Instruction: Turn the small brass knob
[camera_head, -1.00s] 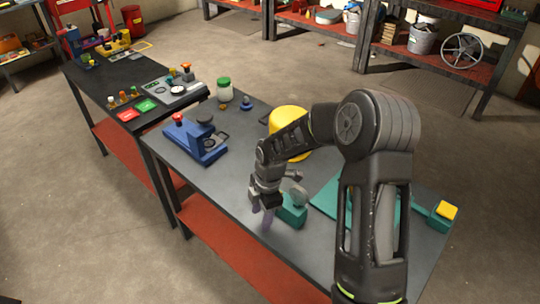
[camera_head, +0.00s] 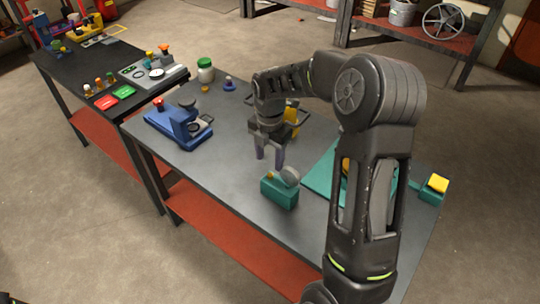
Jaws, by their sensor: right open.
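A small brass-coloured piece (camera_head: 205,89) sits at the table's far side, below the white jar with the green lid; it is too small to tell whether it is the knob. My right gripper (camera_head: 269,158) points down over the middle of the table, its two dark purple fingers apart with nothing between them. Just in front of it is a teal block (camera_head: 279,193) with a grey round disc (camera_head: 290,176) on its top; the fingers seem clear of it. My left gripper is not in view.
A blue device (camera_head: 178,124) stands at the table's left. A white jar (camera_head: 205,73) and a small blue piece (camera_head: 229,84) stand at the back. A yellow object is partly hidden behind my right gripper. A teal board (camera_head: 320,173) and a yellow-topped block (camera_head: 438,184) lie to the right.

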